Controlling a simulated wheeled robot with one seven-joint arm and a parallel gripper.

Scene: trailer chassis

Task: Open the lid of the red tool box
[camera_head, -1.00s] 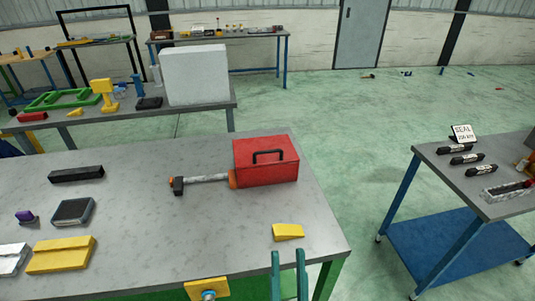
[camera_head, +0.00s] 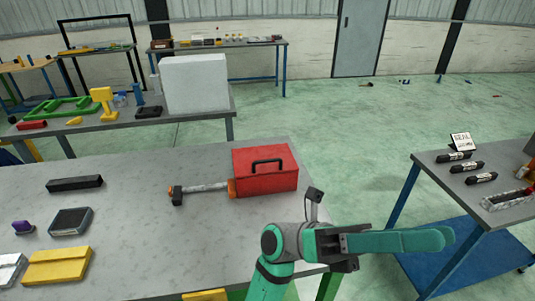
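The red tool box (camera_head: 265,180) stands near the far right corner of the grey table, with its lid down. A black handle (camera_head: 267,163) shows on its upper front. My gripper (camera_head: 442,238) is in front and to the right of the box, apart from it. Its long green fingers point right, past the table's edge. They overlap in this side view, so I cannot tell how far apart they are. Nothing shows between them. My green arm rises from the bottom and covers the table's near right corner.
A hammer (camera_head: 203,188) lies left of the box, its orange end close against it. A black bar (camera_head: 75,184), a dark block (camera_head: 70,221) and a yellow box (camera_head: 57,266) lie further left. A second table (camera_head: 506,207) stands right across a floor gap.

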